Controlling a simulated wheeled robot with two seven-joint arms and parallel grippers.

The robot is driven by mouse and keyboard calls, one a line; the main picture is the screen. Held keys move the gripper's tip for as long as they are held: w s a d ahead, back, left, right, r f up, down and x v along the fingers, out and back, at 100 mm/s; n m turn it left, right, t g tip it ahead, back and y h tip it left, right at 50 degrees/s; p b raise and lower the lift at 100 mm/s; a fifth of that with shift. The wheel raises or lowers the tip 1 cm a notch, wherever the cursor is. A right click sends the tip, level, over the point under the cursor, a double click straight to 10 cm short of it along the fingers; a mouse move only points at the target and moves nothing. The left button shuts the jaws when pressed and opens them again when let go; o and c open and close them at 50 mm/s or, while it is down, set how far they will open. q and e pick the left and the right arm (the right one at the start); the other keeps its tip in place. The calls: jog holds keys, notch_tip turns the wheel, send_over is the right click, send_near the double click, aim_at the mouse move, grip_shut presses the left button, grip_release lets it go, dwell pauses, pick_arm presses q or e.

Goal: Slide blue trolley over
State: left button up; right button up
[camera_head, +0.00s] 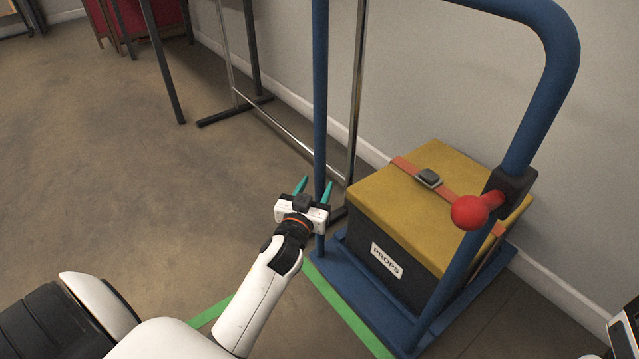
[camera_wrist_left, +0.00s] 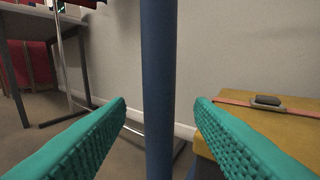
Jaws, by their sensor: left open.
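The blue trolley has a flat blue base (camera_head: 362,296) and a tall blue tube handle; its left upright (camera_head: 320,90) and right upright (camera_head: 520,140) stand on either side. A props box (camera_head: 395,215), dark with a mustard lid, rests on the base. My left gripper (camera_head: 314,184) is open with teal fingers, low at the left upright. In the left wrist view the upright (camera_wrist_left: 158,90) stands between the two fingertips with gaps on both sides. I cannot tell how deep it sits between them. My right gripper is not seen.
A red knob (camera_head: 469,212) sits on a dark clamp on the right upright. Green tape (camera_head: 345,308) marks the floor by the base. A metal rack (camera_head: 285,135) stands behind, near the wall. The floor at left is clear.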

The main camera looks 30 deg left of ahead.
aim_at(319, 182)
pick_arm(q)
jog(key=shift+b+x, duration=0.45)
jog(key=shift+x, duration=1.4)
grip_shut()
